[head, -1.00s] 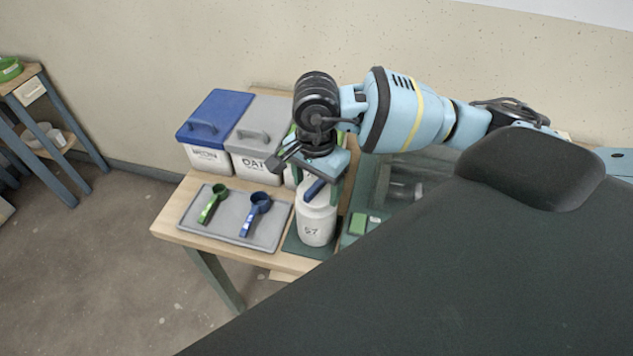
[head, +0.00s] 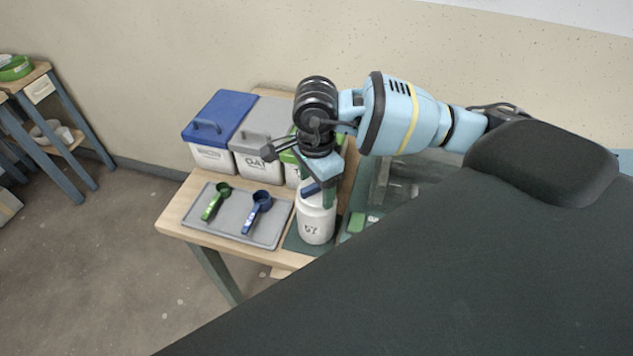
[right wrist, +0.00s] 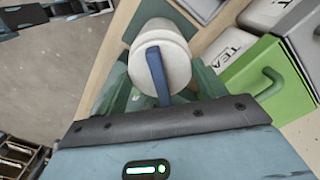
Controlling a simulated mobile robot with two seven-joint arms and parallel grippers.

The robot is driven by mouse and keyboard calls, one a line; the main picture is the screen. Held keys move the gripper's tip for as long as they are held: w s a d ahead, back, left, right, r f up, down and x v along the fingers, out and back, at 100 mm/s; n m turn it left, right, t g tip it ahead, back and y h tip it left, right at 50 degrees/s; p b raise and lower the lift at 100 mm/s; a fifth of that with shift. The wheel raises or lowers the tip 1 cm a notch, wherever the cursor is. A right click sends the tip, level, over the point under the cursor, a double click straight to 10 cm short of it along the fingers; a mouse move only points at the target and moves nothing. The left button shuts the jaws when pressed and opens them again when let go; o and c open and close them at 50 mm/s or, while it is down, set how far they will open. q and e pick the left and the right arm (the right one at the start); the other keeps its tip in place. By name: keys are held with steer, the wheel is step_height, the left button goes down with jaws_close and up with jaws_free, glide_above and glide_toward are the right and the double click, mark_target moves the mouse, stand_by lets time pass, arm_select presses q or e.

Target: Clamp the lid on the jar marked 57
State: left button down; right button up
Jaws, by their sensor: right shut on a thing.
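The white jar marked 57 (head: 316,226) stands upright on a dark green mat near the table's front. Its pale round lid (right wrist: 165,36) is on top, with a blue clamp lever (right wrist: 155,70) across it; the lever also shows in the head view (head: 310,188). My right gripper (right wrist: 160,88) comes from above, its green fingers on either side of the jar's top, with the lever between them. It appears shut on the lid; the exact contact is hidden. In the head view the gripper (head: 316,186) partly covers the lid. My left gripper is out of view.
A grey tray (head: 236,229) with a green scoop (head: 214,202) and a blue scoop (head: 258,208) lies left of the jar. Blue-, grey- and green-lidded bins stand behind.

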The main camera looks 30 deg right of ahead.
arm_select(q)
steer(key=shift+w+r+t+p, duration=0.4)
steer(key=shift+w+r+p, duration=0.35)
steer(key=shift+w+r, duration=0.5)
arm_select(e)
steer(key=shift+f+m, duration=0.1)
steer(key=shift+m, duration=1.9)
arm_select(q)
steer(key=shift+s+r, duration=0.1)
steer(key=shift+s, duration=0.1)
arm_select(e)
steer(key=shift+f, duration=0.1)
steer(key=m, duration=0.4)
steer(key=shift+s, duration=0.1)
steer(key=shift+f, duration=0.1)
steer(key=shift+m, duration=0.8)
steer(key=shift+f+m, duration=0.1)
steer(key=shift+m, duration=1.3)
steer(key=shift+c, duration=0.8)
